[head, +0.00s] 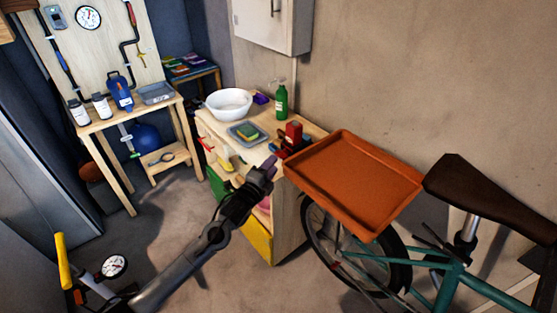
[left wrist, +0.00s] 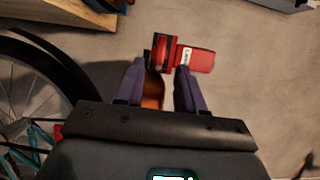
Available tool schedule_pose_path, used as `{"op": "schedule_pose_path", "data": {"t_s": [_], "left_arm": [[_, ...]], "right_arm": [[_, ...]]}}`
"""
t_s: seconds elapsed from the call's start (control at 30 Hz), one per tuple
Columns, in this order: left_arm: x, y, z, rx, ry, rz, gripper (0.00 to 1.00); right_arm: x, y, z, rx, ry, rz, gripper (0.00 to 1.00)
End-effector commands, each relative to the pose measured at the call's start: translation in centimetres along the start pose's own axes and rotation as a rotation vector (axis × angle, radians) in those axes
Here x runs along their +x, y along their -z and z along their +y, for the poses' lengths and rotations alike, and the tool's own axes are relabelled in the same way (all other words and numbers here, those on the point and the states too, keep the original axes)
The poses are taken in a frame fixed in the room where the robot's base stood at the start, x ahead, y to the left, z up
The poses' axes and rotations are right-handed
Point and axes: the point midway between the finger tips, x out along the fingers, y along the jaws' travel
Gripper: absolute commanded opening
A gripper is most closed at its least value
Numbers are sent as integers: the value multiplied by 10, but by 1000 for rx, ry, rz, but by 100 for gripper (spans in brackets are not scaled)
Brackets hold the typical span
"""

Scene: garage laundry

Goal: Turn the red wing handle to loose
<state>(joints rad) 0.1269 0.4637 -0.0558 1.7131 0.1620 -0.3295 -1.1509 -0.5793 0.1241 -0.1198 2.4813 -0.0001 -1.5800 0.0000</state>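A red block-like fixture (head: 293,131), apparently with the wing handle, stands at the cabinet top's right end, beside the orange tray. In the left wrist view its red body (left wrist: 198,59) carries a small white label, too small to read. A darker red and black part (left wrist: 162,50) sits at its left side. Which part is the wing handle is hard to tell. My left gripper (head: 266,167) is just in front of the fixture in the head view. In the left wrist view its purple fingers (left wrist: 161,82) are apart, with the fixture beyond the tips. My right gripper is out of view.
The orange tray (head: 360,133) and a teal bicycle (head: 452,272) are right of the fixture. A green bottle (head: 281,101), white bowl (head: 229,103) and sponge dish (head: 244,140) stand on the cabinet top. A floor pump's yellow handle (head: 62,261) is at the lower left.

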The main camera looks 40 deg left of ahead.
Motion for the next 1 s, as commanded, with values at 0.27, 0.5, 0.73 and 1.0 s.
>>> {"op": "schedule_pose_path", "data": {"t_s": [0.27, 0.5, 0.73, 1.0], "left_arm": [[38, 0, 1, 0, 0, -1, 38], [52, 0, 0, 0, 1, 0, 38], [53, 0, 0, 0, -1, 1, 38], [53, 0, 0, 0, 0, 0, 11]], "right_arm": [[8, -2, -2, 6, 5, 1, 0], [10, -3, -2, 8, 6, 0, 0], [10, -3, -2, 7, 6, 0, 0], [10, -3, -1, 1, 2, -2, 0]]}}
